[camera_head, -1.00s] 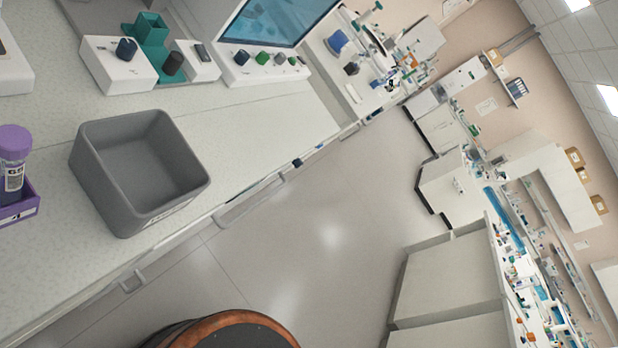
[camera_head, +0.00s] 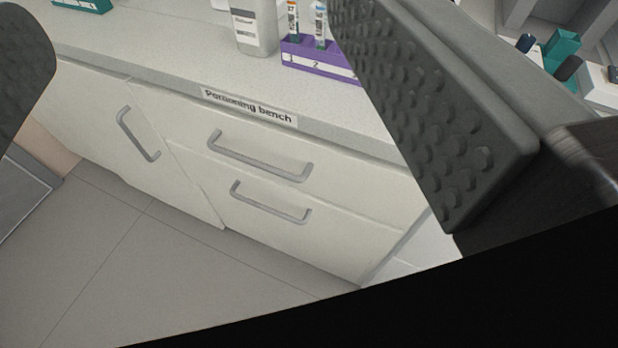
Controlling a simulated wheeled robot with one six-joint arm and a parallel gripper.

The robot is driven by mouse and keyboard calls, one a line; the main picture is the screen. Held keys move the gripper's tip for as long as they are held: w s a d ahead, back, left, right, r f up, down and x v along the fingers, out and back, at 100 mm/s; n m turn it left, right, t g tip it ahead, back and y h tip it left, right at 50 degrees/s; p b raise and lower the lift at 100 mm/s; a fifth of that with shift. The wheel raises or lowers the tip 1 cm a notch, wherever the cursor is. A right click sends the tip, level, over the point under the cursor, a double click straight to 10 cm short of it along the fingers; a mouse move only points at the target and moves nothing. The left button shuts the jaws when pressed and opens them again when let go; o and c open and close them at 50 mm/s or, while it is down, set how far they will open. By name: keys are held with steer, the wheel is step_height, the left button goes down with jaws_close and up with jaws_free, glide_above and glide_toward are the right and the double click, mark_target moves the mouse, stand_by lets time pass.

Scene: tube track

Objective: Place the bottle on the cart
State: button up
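A white bottle (camera_head: 257,27) with a printed label stands on the bench top at the upper middle; its top is cut off by the frame. My gripper (camera_head: 225,95) is open, with one dark finger at the left edge and the other, with a studded pad, at the right. The gap between the fingers is wide and empty, and the bottle shows beyond it on the bench. I cannot make out the cart in this view.
A purple rack (camera_head: 318,60) with tubes stands right beside the bottle. The bench front (camera_head: 160,125) has handled drawers and a "Portioning bench" label (camera_head: 248,106). A teal holder (camera_head: 563,48) shows at upper right. A grey panel (camera_head: 22,190) stands at left; the floor (camera_head: 130,255) is clear.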

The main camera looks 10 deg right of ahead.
steer(key=o, duration=0.4)
steer(key=shift+s+f, duration=0.1)
steer(key=shift+s, duration=0.25)
steer(key=shift+c, duration=0.2)
steer(key=r+n+g, duration=0.2)
steer(key=g, duration=1.1)
glide_above(254, 9)
steer(key=s+d, duration=0.2)
steer(key=s, duration=0.1)
steer(key=shift+y, duration=0.3)
steer(key=x, duration=1.2)
steer(key=shift+w+a, duration=0.3)
steer(key=shift+a+x, duration=0.15)
steer(key=shift+x, duration=1.2)
steer(key=shift+a+x, duration=0.1)
steer(key=shift+x, duration=1.2)
